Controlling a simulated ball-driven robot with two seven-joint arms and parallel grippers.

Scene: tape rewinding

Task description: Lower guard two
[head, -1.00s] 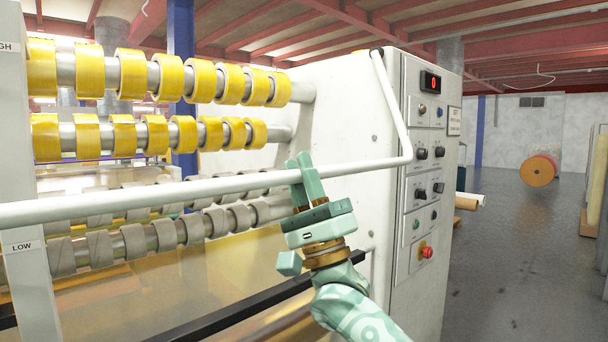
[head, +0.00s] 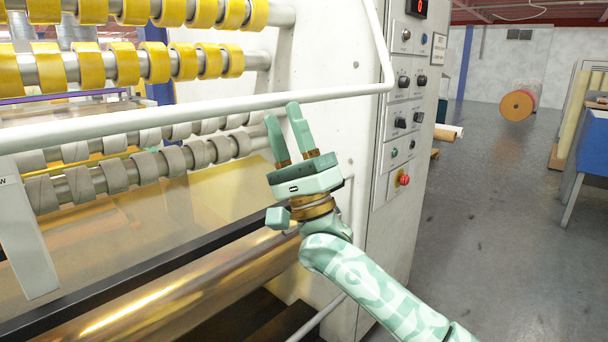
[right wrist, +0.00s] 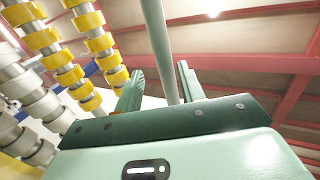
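A white tubular guard bar (head: 200,109) runs across the front of the machine and bends up at its right end beside the control panel. My right gripper (head: 282,112) is open, with its fingertips just below the bar in the head view. In the right wrist view, a pale bar (right wrist: 158,45) runs down toward the gap between my spread fingers (right wrist: 160,85). Nothing is gripped, and I cannot tell whether the fingers touch the bar. A second white tube (head: 318,318) shows low at the machine's foot. My left gripper is out of view.
Rolls of yellow tape (head: 125,64) and grey cores (head: 115,173) sit on shafts behind the bar. The control panel (head: 400,120) has knobs and a red button (head: 403,179). A black rail (head: 150,273) crosses below. The floor (head: 490,230) at right is clear.

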